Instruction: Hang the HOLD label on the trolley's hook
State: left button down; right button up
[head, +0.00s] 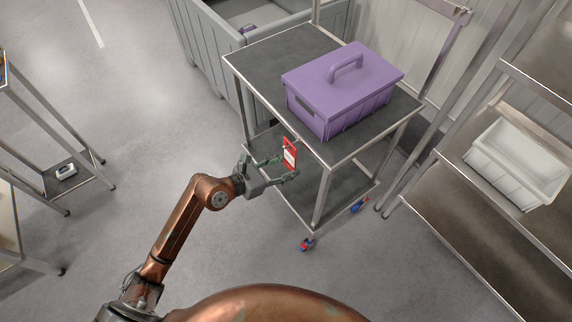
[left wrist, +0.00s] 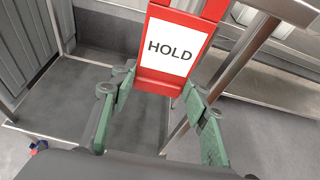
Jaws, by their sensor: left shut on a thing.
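The HOLD label (head: 290,155) is a red tag with a white panel. It hangs upright at the near edge of the trolley (head: 262,62), and its HOLD text reads clearly in the left wrist view (left wrist: 172,47). My left gripper (head: 287,167) is shut on the label's lower part, with one green finger at each side in the left wrist view (left wrist: 159,80). The label's top is near the trolley's top-shelf rim. The hook is too small to make out, and the label's upper end is cut off in the left wrist view. My right gripper is not in view.
A purple lidded box (head: 335,88) stands on the trolley's top shelf. A grey bin (head: 205,60) is behind it. A rack with a white crate (head: 515,160) stands at the right, and another rack with a small white item (head: 65,171) at the left. The floor between is clear.

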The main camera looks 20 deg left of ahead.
pick_arm(q)
jog(key=c, duration=1)
grip_release()
jog(key=v, duration=1.2)
jog(key=shift+f, duration=0.1)
